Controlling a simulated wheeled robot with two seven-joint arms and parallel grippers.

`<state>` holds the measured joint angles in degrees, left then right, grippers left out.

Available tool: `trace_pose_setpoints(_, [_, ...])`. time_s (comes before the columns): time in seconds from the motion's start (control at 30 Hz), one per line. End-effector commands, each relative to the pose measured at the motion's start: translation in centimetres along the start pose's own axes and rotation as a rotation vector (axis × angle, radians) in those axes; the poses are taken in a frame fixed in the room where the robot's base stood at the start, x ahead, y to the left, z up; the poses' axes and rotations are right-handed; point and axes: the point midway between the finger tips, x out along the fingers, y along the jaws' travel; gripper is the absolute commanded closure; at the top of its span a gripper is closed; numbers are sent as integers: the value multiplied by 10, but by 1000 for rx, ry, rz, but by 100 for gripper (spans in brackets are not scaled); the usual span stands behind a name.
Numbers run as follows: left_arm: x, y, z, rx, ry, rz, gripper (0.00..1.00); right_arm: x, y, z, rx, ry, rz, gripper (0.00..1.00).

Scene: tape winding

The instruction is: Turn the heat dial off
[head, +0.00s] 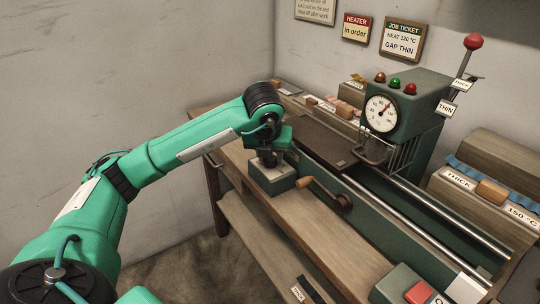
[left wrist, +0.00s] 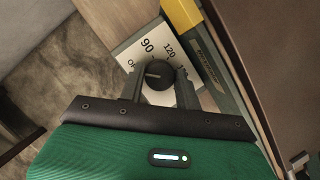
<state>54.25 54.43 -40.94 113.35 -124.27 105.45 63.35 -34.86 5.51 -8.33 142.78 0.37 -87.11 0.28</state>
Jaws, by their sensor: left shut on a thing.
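The heat dial is a round black knob (left wrist: 158,74) on a pale scale plate (left wrist: 128,50) in the left wrist view. The plate shows 90, 120 and a partly covered mark starting with O at the left. Which mark the knob points to is too small to tell. My left gripper (left wrist: 160,92) is shut on the knob, one finger on each side. In the head view my left gripper (head: 268,158) reaches down onto the small dial box (head: 272,184) at the bench's left end, hiding the knob. My right gripper is not in view.
A wooden-handled crank (head: 325,192) stands right of the dial box. A green machine (head: 412,100) with a gauge (head: 381,113), lamps and a red-knobbed lever (head: 473,42) stands behind. Metal rails (head: 440,220) run along the bench. A red button (head: 419,292) is at the front right.

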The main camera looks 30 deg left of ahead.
Motion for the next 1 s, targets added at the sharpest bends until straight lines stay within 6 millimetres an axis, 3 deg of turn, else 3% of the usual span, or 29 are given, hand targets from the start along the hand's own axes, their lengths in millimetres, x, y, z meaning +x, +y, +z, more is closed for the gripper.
trace_pose_setpoints(0.27, [0,0,0,-1,0,0,89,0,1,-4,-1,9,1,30])
trace_pose_setpoints(0.3, [0,0,0,-1,0,0,59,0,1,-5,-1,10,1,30])
trace_pose_setpoints(0.4, [0,0,0,0,0,0,45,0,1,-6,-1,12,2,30])
trace_pose_setpoints(0.77, [-7,0,1,0,-1,-2,45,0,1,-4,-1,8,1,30])
trace_pose_setpoints(1.0, [-53,0,2,0,-5,-3,45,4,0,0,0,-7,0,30])
